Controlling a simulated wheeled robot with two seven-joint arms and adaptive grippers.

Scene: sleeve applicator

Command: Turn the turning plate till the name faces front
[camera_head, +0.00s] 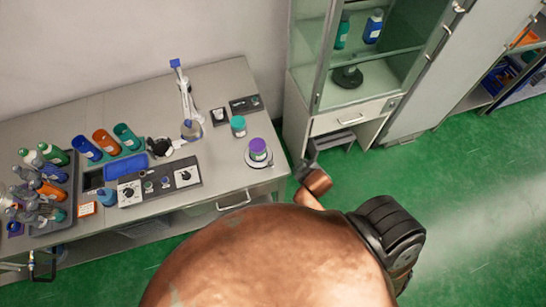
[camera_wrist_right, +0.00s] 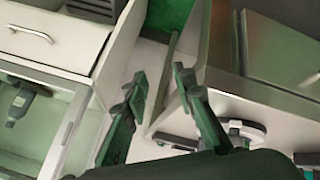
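The turning plate (camera_head: 258,163) is a small white round disc near the front right corner of the bench. A jar with a purple lid (camera_head: 257,146) stands upright on it. I cannot read any name on the jar in the head view. My left gripper is not in view.
A teal-lidded jar (camera_head: 238,125) stands behind the plate, and a control box (camera_head: 160,183) lies to its left. A rack of bottles (camera_head: 62,190) is at the far left. A glass cabinet (camera_head: 345,120) stands right of the bench. Green floor is open to the right.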

